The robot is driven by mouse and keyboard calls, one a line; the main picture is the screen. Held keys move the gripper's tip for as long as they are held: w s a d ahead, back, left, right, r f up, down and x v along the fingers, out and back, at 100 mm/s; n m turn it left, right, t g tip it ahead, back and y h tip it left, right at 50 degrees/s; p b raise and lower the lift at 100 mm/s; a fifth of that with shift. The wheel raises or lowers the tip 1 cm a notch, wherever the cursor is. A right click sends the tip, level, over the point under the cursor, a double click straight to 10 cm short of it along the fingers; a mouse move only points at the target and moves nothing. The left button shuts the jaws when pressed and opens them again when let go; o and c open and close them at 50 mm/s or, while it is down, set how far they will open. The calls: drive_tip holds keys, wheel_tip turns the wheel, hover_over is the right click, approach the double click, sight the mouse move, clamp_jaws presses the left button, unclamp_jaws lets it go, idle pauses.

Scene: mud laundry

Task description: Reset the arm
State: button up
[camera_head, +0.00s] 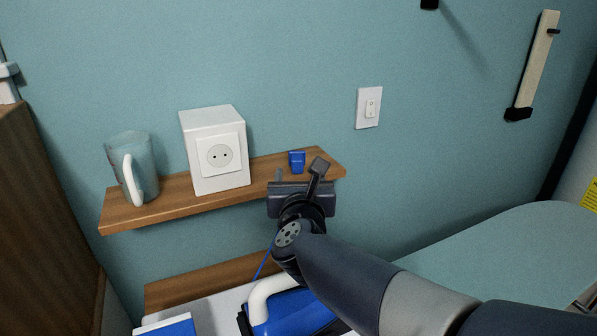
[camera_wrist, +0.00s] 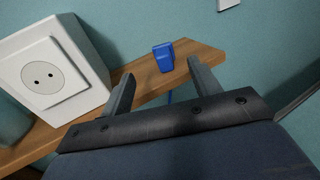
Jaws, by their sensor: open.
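My gripper (camera_head: 298,178) is open and empty at the front edge of the upper wooden shelf (camera_head: 165,204). In the wrist view, the two fingers of my gripper (camera_wrist: 162,85) stand apart and point toward the shelf. A small blue object (camera_head: 297,161) stands on the shelf's right part, beyond the fingertips. In the wrist view this blue object (camera_wrist: 163,57) shows between and beyond the fingers, apart from them. My arm reaches in from the lower right.
A white box with a socket (camera_head: 220,155) and a glass mug (camera_head: 131,170) stand on the shelf left of my gripper. A light switch (camera_head: 368,107) is on the wall. Below are a lower shelf (camera_head: 190,280) and a blue item with a white handle (camera_head: 295,315).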

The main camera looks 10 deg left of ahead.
sight(297, 152)
drive_tip(key=shift+s, duration=0.25)
drive_tip(key=shift+w, duration=0.15)
drive_tip(key=p+x, duration=0.2)
drive_tip(key=x, duration=0.8)
drive_tip(key=shift+w, duration=0.3)
drive_tip(key=shift+w+a+f+b, duration=0.15)
drive_tip(key=shift+w+f+b, duration=0.4)
drive_tip(key=shift+w, duration=0.15)
drive_tip(key=shift+s+f, duration=0.1)
